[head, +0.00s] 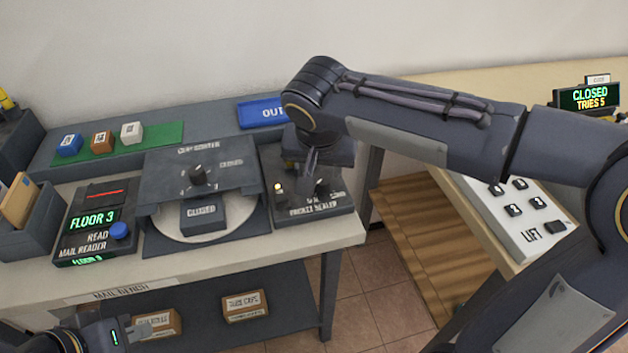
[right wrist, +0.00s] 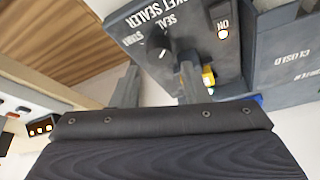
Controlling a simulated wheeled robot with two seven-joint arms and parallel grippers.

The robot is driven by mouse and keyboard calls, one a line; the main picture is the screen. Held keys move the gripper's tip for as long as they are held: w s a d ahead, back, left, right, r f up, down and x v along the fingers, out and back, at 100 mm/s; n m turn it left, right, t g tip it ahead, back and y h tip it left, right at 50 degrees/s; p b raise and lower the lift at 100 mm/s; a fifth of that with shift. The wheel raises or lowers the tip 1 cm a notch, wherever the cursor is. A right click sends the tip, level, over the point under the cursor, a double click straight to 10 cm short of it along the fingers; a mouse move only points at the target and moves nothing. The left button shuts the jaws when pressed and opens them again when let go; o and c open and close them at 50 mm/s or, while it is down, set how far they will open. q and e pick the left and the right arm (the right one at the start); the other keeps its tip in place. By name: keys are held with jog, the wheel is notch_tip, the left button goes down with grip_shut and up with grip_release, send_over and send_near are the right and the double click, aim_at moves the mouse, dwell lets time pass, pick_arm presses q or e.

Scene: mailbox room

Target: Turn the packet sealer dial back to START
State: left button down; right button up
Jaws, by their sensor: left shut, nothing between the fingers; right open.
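The packet sealer (head: 335,205) is a dark box at the right end of the mail bench. Its black dial (right wrist: 158,41) shows in the right wrist view beside the printed words SEAL and START; I cannot tell exactly which mark it points to. A black ON switch (right wrist: 219,14) with a lit lamp sits to its right. My right gripper (right wrist: 157,82) is open and empty, its fingers near the sealer face, with the dial just beyond the gap between them. In the head view my right gripper (head: 312,165) partly hides the sealer. My left gripper (head: 132,332) is shut and empty at the lower left.
Left of the sealer stand a machine with a round plate and CLOSED sign (head: 205,213) and the mail reader (head: 92,230). A blue OUT tray (head: 262,112) lies behind. A lift panel (head: 515,215) is on the right-hand table. A yellow part (right wrist: 208,76) is close to one right finger.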

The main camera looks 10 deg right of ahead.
aim_at(322, 179)
jog(key=x, duration=0.5)
jog(key=shift+d+f+b, duration=0.1)
jog(key=shift+b, duration=0.25)
jog(key=c, duration=0.7)
